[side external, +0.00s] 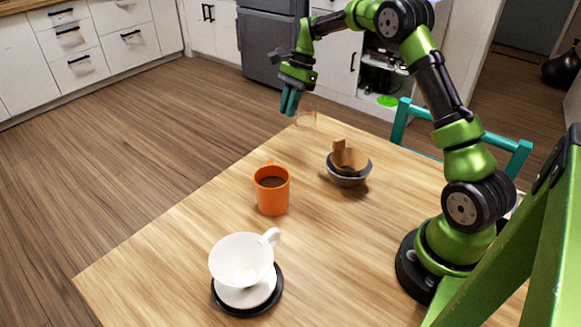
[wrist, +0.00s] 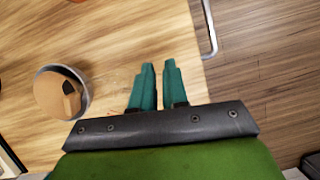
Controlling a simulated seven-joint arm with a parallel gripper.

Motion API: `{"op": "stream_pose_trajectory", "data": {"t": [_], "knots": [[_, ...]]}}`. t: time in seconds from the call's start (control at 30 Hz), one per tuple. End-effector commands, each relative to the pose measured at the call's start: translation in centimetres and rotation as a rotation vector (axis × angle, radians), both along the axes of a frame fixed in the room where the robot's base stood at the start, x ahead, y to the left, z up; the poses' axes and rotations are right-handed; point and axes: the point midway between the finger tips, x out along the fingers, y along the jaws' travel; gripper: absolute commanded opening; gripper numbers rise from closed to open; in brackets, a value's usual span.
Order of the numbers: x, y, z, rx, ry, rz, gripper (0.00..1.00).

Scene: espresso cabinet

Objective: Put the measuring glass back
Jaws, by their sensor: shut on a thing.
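The measuring glass (side external: 305,119) is a faint, clear vessel at the far corner of the wooden table in the side view. My gripper (side external: 290,103) has its teal fingers pointing down right beside it, at its left and upper edge. The fingers are nearly together and shut on the glass. Its exact contact with the glass is hard to see. In the wrist view my gripper (wrist: 158,84) shows a narrow gap between the fingers, and the glass cannot be made out there. Whether the glass touches the table is unclear.
A grey bowl (side external: 347,180) holding a brown piece stands right of the glass. An orange mug (side external: 272,195) with dark liquid is nearer. A white cup (side external: 240,262) sits on a saucer and black coaster in front. A teal chair (side external: 507,145) stands behind the table (side external: 180,255).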

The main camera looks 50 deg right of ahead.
Motion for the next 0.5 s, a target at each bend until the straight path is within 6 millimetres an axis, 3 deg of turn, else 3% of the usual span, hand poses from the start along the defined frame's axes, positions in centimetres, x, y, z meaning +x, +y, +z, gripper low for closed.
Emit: {"op": "stream_pose_trajectory", "data": {"t": [0.07,0.33,0.5], "knots": [[0.3,0.1,-0.1,0.004,0.004,-0.034,0.0],[0.2,0.1,-4.7,0.005,0.014,-0.054,0.0],[0.3,0.1,-6.2,0.005,0.011,-0.052,0.0]]}}
